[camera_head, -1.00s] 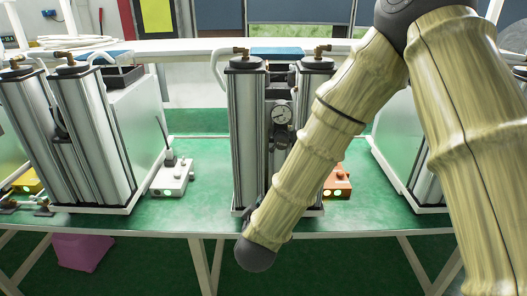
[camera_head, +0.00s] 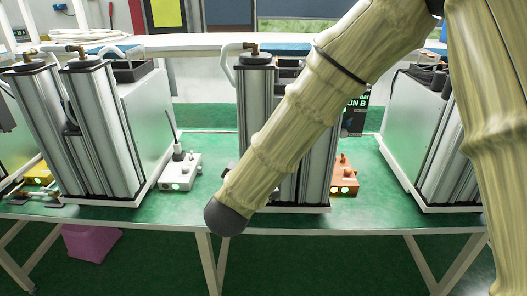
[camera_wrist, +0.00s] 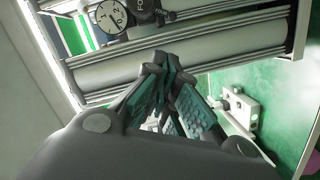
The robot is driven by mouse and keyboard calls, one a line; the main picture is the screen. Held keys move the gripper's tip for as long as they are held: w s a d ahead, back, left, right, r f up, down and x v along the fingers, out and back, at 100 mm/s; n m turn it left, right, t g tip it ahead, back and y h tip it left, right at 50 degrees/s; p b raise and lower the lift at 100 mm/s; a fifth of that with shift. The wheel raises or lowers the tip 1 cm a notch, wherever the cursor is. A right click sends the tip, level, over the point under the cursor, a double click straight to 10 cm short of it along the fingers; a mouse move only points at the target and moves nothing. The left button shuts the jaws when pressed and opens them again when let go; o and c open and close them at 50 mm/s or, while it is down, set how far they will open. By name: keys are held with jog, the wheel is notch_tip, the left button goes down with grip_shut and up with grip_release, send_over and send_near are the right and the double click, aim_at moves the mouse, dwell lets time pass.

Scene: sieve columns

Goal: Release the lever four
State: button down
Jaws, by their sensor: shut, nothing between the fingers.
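The twin metal sieve columns in the middle of the table (camera_head: 258,110) stand upright, largely hidden behind my arm in the head view. Columns also lie across the wrist view (camera_wrist: 190,65), with a round dial gauge (camera_wrist: 108,16) beyond them. My gripper (camera_wrist: 165,72) is shut and empty, its fingertips together in front of the nearest column. I cannot tell whether they touch it. In the head view my gripper is hidden by my arm. No lever can be told apart clearly, and lever four is not identifiable.
A white box with lit buttons (camera_head: 180,172) stands left of the middle columns, and an orange box (camera_head: 343,178) right of them. More columns stand at left (camera_head: 100,125) and right (camera_head: 462,150). A pink bin (camera_head: 90,243) is below.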

jog(key=w+d+f+p, duration=0.1)
jog(key=w+d+p, duration=0.1)
jog(key=w, duration=0.4)
jog(key=w+d+f+p, duration=0.1)
jog(key=w+d+p, duration=0.1)
jog(key=w, duration=0.3)
jog(key=shift+w+f, duration=0.35)
jog(key=shift+d, duration=0.1)
jog(key=shift+f, duration=0.1)
